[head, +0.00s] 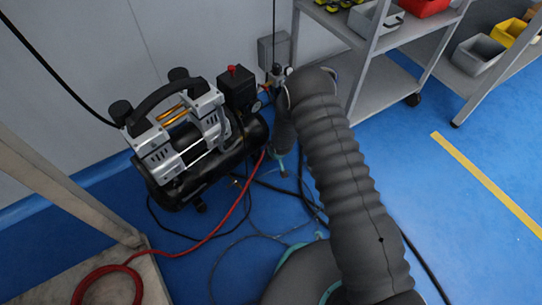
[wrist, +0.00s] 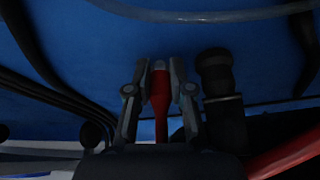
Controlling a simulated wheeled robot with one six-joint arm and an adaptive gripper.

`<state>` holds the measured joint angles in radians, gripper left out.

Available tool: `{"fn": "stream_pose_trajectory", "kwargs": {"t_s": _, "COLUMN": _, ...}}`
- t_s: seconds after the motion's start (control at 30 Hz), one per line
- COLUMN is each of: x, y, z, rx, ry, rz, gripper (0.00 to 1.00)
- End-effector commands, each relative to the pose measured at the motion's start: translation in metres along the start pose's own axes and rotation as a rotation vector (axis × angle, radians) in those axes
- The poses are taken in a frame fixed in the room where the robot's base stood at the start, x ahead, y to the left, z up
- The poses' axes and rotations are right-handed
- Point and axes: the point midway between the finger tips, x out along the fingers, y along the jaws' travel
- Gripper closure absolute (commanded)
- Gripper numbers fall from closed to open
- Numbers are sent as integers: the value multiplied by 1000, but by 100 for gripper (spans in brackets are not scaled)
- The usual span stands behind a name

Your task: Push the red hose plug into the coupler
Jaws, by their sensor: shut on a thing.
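My gripper (wrist: 159,76) is shut on the red hose plug (wrist: 160,98) in the wrist view. The plug lies between the two fingers, with its pale metal tip at the far end by the fingertips. In the head view my gripper (head: 283,163) hangs below the bent end of my arm, right of the compressor, and the plug cannot be made out there. A red hose (head: 222,222) runs from near my gripper to a coil at lower left. I cannot identify the coupler for sure; a dark ribbed cylinder (wrist: 215,72) stands just right of the plug in the wrist view.
The black and silver compressor (head: 190,140) stands left of my arm. A grey box (head: 273,51) is on the wall behind. A grey shelf unit (head: 375,85) stands at the right. Dark cables lie on the blue floor; the floor at far right is open.

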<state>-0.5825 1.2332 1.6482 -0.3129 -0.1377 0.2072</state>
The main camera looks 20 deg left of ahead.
Motion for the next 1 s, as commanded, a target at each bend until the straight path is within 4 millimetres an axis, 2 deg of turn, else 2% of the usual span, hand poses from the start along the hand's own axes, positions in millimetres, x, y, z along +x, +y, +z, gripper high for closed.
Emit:
{"fn": "stream_pose_trajectory", "kwargs": {"t_s": 0.17, "x": -22, "y": 0, "z": 13, "rx": 3, "ry": -2, "rz": 0, "gripper": 100}}
{"fn": "stream_pose_trajectory", "kwargs": {"t_s": 0.6, "x": -97, "y": 0, "z": 76, "rx": 2, "ry": -2, "rz": 0, "gripper": 100}}
{"fn": "stream_pose_trajectory", "kwargs": {"t_s": 0.8, "x": -115, "y": 0, "z": 91, "rx": 2, "ry": 0, "rz": 0, "gripper": 100}}
{"fn": "stream_pose_trajectory", "kwargs": {"t_s": 1.0, "x": -120, "y": 0, "z": 96, "rx": 1, "ry": 0, "rz": 0, "gripper": 100}}
